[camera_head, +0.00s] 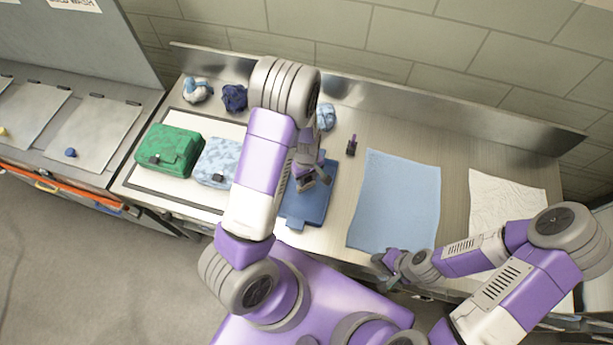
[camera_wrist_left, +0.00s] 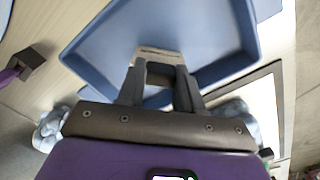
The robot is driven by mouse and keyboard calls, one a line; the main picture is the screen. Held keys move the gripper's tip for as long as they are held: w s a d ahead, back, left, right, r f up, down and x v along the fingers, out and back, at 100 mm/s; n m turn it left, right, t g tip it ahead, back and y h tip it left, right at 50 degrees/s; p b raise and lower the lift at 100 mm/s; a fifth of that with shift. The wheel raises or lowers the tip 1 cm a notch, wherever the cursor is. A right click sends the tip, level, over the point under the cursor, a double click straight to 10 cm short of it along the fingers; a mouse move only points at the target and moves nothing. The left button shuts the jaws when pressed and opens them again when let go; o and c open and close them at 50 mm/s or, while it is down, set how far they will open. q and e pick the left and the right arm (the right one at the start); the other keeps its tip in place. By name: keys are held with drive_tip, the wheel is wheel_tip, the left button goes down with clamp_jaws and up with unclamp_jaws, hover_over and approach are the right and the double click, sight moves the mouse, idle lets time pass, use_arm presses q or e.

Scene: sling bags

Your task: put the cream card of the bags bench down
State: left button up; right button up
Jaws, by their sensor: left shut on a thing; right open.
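My left gripper (camera_head: 312,182) is over the blue tray (camera_head: 296,216) at the middle of the bench. In the left wrist view the left gripper (camera_wrist_left: 160,70) is shut on a thin cream card (camera_wrist_left: 158,52), seen nearly edge-on at the fingertips. The blue tray (camera_wrist_left: 215,35) lies beyond the card in that view, and I see nothing else in it. Whether the card touches the tray floor, I cannot tell. In the head view the card is hard to make out. My right gripper (camera_head: 388,262) is open and empty at the bench's front edge, by the light blue cloth.
A green bag (camera_head: 168,150) and a pale blue patterned bag (camera_head: 216,164) lie left of my left arm. Bundled cloths (camera_head: 234,97) stand behind them. A small dark purple tool (camera_head: 351,146) lies right of the tray. The light blue cloth (camera_head: 398,200) and a white cloth (camera_head: 505,200) lie flat further right.

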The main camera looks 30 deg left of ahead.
use_arm(q)
drive_tip(key=shift+s+f, duration=0.1)
use_arm(e)
drive_tip(key=shift+f, duration=0.1)
use_arm(q)
drive_tip(key=o, duration=1.1)
drive_tip(key=shift+r, duration=0.35)
use_arm(e)
drive_tip(key=shift+r, duration=0.2)
drive_tip(key=shift+r+p, duration=0.55)
drive_tip(key=shift+p, duration=0.05)
use_arm(q)
wheel_tip(320, 180, up, 12)
drive_tip(key=shift+a+f, duration=0.15)
drive_tip(key=shift+f, duration=0.05)
